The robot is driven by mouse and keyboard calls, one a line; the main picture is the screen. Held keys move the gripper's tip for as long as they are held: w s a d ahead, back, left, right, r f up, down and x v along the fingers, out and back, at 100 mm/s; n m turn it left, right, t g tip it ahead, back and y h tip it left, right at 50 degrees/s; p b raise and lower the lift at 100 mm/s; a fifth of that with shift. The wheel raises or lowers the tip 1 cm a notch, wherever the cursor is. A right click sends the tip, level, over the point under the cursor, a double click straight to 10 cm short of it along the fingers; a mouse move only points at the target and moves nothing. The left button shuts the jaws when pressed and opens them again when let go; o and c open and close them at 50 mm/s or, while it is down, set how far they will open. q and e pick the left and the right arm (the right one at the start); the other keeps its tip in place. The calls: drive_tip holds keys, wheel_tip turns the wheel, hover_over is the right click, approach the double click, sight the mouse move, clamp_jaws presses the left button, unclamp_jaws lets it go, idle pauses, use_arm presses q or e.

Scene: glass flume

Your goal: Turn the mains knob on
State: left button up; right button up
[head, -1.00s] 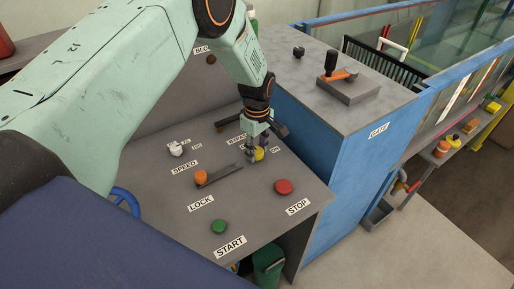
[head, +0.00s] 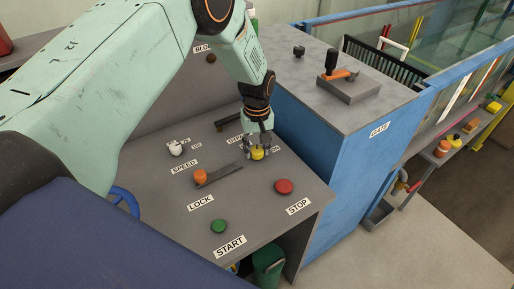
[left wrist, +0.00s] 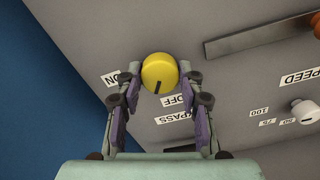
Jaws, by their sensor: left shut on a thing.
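The yellow knob (head: 258,154) is on the grey sloping panel, near the panel's right edge. It also shows in the left wrist view (left wrist: 160,73), where its black mark points down the picture, nearer the OFF label (left wrist: 173,100) than the ON label (left wrist: 111,78). My left gripper (head: 259,150) is over the knob. In the left wrist view its fingers (left wrist: 159,76) stand on either side of the knob, shut on it. Part of the BYPASS label is hidden behind a finger. My right gripper is not in view.
An orange knob (head: 200,176) with a dark lever, a white speed knob (head: 176,149), a red stop button (head: 284,187) and a green start button (head: 219,227) surround it on the panel. A blue cabinet (head: 345,165) rises close on the right.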

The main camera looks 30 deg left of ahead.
sight(257, 150)
use_arm(q)
drive_tip(key=m, duration=0.5)
drive_tip(key=shift+w+r+m, duration=0.1)
drive_tip(key=shift+m, duration=0.2)
drive_tip(key=m+b, duration=0.1)
drive_tip(key=m, duration=0.4)
drive_tip(key=shift+w+m, duration=0.1)
drive_tip(key=shift+m, duration=0.4)
drive_tip(key=o, duration=1.2)
drive_tip(key=shift+s, duration=0.2)
wheel_tip(257, 150, up, 12)
